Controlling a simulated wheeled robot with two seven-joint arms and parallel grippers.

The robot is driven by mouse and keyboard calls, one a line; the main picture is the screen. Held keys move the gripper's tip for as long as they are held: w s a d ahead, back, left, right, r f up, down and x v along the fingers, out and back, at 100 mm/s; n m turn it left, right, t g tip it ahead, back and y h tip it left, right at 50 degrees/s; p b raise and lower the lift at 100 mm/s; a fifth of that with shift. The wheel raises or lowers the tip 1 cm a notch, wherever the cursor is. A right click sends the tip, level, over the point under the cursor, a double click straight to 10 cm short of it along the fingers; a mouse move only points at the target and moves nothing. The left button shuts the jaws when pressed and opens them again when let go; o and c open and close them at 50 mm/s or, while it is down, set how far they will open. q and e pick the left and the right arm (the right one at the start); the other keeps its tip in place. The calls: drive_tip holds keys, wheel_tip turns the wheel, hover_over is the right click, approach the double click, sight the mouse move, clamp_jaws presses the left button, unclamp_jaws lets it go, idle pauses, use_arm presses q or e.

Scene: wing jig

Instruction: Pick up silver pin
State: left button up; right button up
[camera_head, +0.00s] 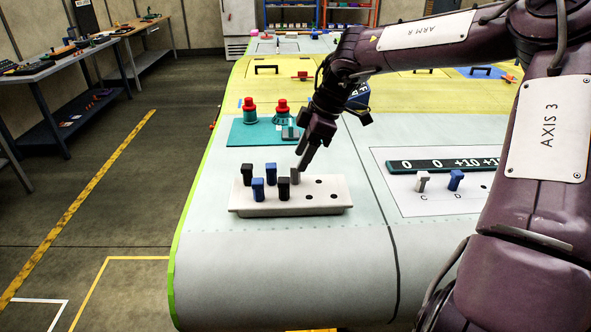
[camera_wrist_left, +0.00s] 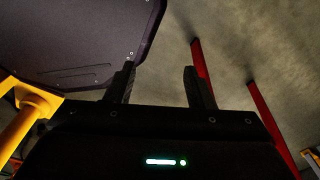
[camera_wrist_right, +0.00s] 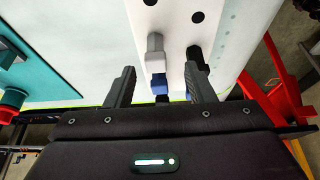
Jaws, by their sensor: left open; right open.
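The white pin block (camera_head: 325,205) holds several black and blue pins and a silver-grey pin (camera_head: 295,176) in its holes. My right gripper (camera_head: 303,166) is just above and beside the silver pin, pointing down. In the right wrist view, my right gripper (camera_wrist_right: 160,82) is open and empty; the silver pin (camera_wrist_right: 155,50) stands ahead of the gap between its fingers. A blue pin (camera_wrist_right: 159,84) shows between the fingers, and a black pin (camera_wrist_right: 195,54) is near the right finger. My left gripper (camera_wrist_left: 161,82) is open and empty, away from the pins.
A light-grey pin (camera_head: 422,181) and a blue pin (camera_head: 456,179) stand on a marked panel (camera_head: 425,207) at right, before a dark number strip (camera_head: 440,166). A teal mat (camera_head: 250,136) with red-topped parts lies behind the block. The block's right holes are empty.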

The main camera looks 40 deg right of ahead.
sight(295, 164)
drive_tip(key=shift+w+a+f+p, duration=0.1)
drive_tip(key=shift+a+f+p, duration=0.05)
drive_tip(key=shift+f+p, duration=0.2)
drive_tip(key=p+x, duration=0.1)
drive_tip(key=x, duration=0.2)
drive_tip(key=shift+w+f, duration=0.35)
drive_tip(key=shift+f, duration=0.25)
use_arm(q)
drive_tip(key=shift+w+d+r, duration=0.15)
drive_tip(key=shift+w+r, duration=0.2)
drive_tip(key=shift+r, duration=0.3)
drive_tip(key=shift+w+d+r, duration=0.1)
drive_tip(key=shift+w+r, duration=0.25)
drive_tip(key=shift+r, duration=0.25)
use_arm(e)
drive_tip(key=shift+r, duration=0.1)
clamp_jaws()
use_arm(q)
drive_tip(key=shift+s, duration=0.25)
drive_tip(key=shift+f, duration=0.1)
